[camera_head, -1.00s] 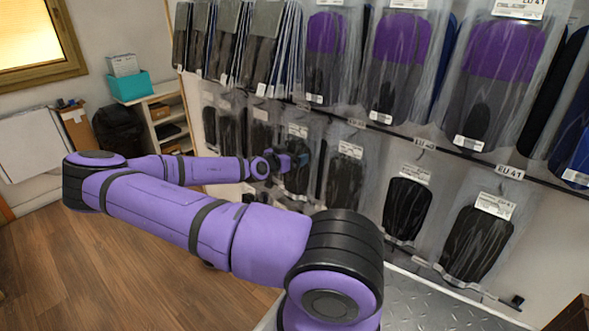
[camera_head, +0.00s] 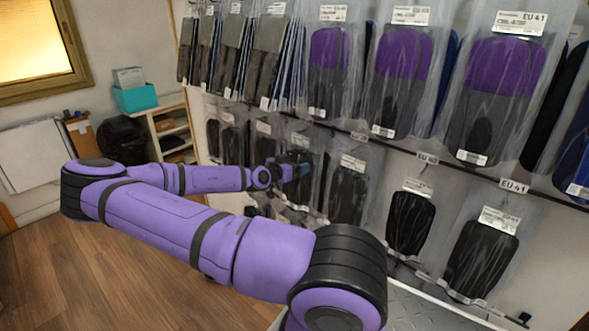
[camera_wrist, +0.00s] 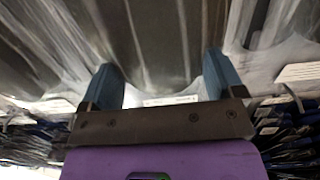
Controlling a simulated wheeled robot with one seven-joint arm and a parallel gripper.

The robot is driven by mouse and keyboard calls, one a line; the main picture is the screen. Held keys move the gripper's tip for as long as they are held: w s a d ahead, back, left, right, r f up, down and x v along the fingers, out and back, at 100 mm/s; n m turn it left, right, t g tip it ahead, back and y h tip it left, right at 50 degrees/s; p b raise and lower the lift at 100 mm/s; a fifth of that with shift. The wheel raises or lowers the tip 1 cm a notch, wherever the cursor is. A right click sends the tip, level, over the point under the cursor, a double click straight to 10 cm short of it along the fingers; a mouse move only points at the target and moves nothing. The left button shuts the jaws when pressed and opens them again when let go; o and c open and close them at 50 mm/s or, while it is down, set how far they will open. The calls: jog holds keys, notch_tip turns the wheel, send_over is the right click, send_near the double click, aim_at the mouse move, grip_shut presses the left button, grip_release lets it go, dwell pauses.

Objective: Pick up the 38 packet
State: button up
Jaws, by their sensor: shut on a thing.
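My gripper (camera_head: 288,171) is at the lower row of hanging packets, in the middle of the rack. In the wrist view its two blue-grey fingers (camera_wrist: 165,78) are shut on a clear plastic packet (camera_wrist: 160,40) with a dark insole inside. A white label strip shows between the fingers. In the head view this packet (camera_head: 299,188) is partly hidden by my gripper and hangs among its neighbours. No size number on it can be read, so I cannot tell from the print that it is the 38 packet.
Neighbouring packets hang close on both sides, such as a dark one (camera_head: 348,192) to the right. Purple-and-grey insole packets (camera_head: 400,80) hang in the row above. A rail with size tags (camera_head: 514,186) runs between the rows. Wooden floor (camera_head: 90,265) is clear at left.

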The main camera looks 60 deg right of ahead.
jog(key=a, duration=0.6)
jog(key=w+a, duration=0.1)
jog(key=a, duration=0.4)
jog(key=w+a, duration=0.1)
jog(key=a, duration=0.5)
jog(key=shift+a+f, duration=0.1)
jog(key=shift+a, duration=0.2)
jog(key=shift+d, duration=0.15)
dwell(0.4)
